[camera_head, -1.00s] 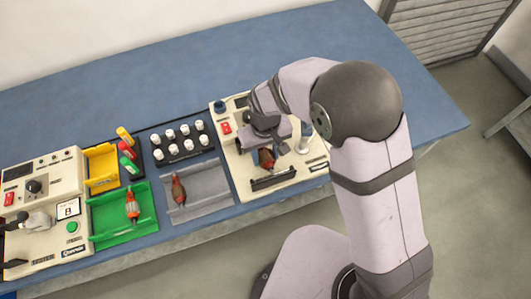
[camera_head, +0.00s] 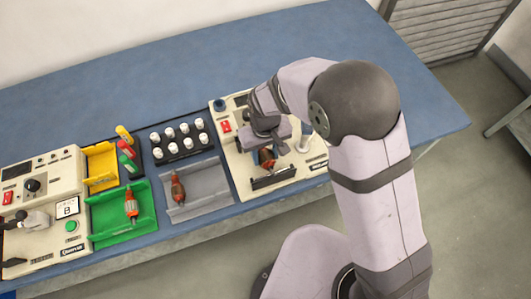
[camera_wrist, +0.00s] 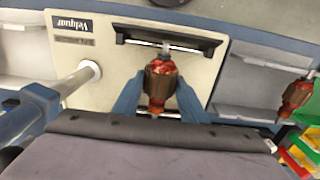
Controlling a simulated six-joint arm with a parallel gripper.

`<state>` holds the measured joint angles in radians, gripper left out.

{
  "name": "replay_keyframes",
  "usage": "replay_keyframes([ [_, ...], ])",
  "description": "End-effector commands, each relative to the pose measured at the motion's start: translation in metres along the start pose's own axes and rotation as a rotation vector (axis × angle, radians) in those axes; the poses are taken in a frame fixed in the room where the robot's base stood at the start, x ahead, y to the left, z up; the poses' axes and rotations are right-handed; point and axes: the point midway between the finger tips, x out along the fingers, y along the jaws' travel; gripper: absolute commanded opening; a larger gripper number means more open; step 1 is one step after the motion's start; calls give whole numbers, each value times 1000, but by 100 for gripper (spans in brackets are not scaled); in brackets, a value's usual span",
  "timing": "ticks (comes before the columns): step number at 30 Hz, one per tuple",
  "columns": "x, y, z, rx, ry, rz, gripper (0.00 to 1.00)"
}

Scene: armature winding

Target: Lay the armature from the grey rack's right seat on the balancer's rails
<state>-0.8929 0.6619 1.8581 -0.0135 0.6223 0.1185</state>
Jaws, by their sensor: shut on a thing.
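My gripper (camera_wrist: 158,104) is shut on a copper-red armature (camera_wrist: 160,80), its blue fingers on either side of it. The armature also shows in the head view (camera_head: 266,158), below my gripper, over the cream balancer (camera_head: 240,168). In the wrist view, its shaft end reaches the dark bar (camera_wrist: 205,42) at the balancer's front edge. I cannot tell whether the shaft touches it; the far side is hidden by my gripper. The grey rack (camera_head: 208,190) stands left of the balancer. Its right seat is empty; another armature (camera_head: 178,188) lies in its left seat.
A white-topped post (camera_head: 304,138) rises from the balancer close to my gripper's right. A green tray (camera_head: 105,228) with an armature, a yellow bin (camera_head: 102,165), a dark holder with white-capped items (camera_head: 180,138) and a cream machine (camera_head: 40,170) stand left. The blue bench behind is clear.

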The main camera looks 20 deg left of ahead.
Motion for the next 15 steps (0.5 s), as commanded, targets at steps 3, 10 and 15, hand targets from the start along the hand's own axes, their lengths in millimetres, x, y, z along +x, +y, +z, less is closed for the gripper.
replay_keyframes([
  [3, 0, 0, -1, 0, 2, 0, 5],
  [10, 0, 0, 0, 0, 1, 0, 46],
  [15, 0, 0, 0, 0, 1, 0, 60],
])
